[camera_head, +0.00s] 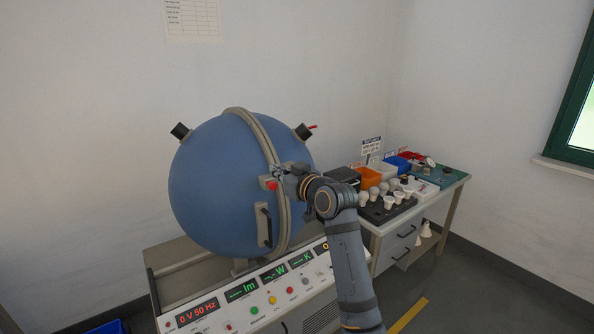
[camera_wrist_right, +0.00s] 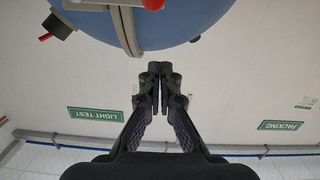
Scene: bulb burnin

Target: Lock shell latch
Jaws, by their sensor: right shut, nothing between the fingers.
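The large blue sphere (camera_head: 215,190) stands on the bench, its two shells meeting at a beige rim band (camera_head: 262,135). The latch with a red knob (camera_head: 271,185) sits at the band on the sphere's front. A dark handle (camera_head: 265,225) is below it. My right gripper (camera_head: 285,174) is at the band, close to the red knob. In the right wrist view its fingers (camera_wrist_right: 157,75) are together and empty, with the sphere (camera_wrist_right: 205,18) and a red part (camera_wrist_right: 153,4) at the top edge. I cannot tell whether the fingers touch the latch. My left gripper is not seen.
A control panel (camera_head: 250,291) with lit displays and buttons lies below the sphere. At the right, a table (camera_head: 450,181) carries bulbs (camera_head: 373,193), an orange bin (camera_head: 369,178) and other bins.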

